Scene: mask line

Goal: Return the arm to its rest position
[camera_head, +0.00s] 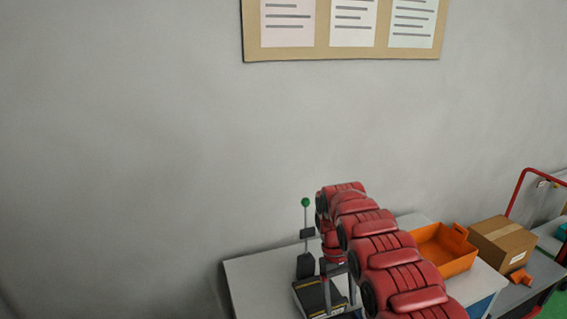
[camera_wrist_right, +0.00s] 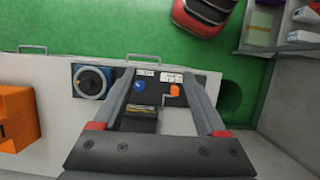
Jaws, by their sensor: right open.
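My right arm (camera_head: 388,258) is red and segmented. It reaches in from the bottom right of the head view, over a light table. Its gripper (camera_head: 338,292) hangs from the far end, pointing down above the table beside a black-and-yellow device. In the right wrist view the two grey fingers of the gripper (camera_wrist_right: 158,80) are spread wide with nothing held between them. Below them shows a dark panel with a blue knob (camera_wrist_right: 139,86) and an orange knob (camera_wrist_right: 175,90). My left arm and gripper are in neither view.
The light table (camera_head: 258,278) stands against a grey wall. A post with a green ball (camera_head: 306,203) rises just left of my gripper. An orange bin (camera_head: 440,250) and a cardboard box (camera_head: 502,243) are to the right. A round blue dial (camera_wrist_right: 91,82) shows in the wrist view.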

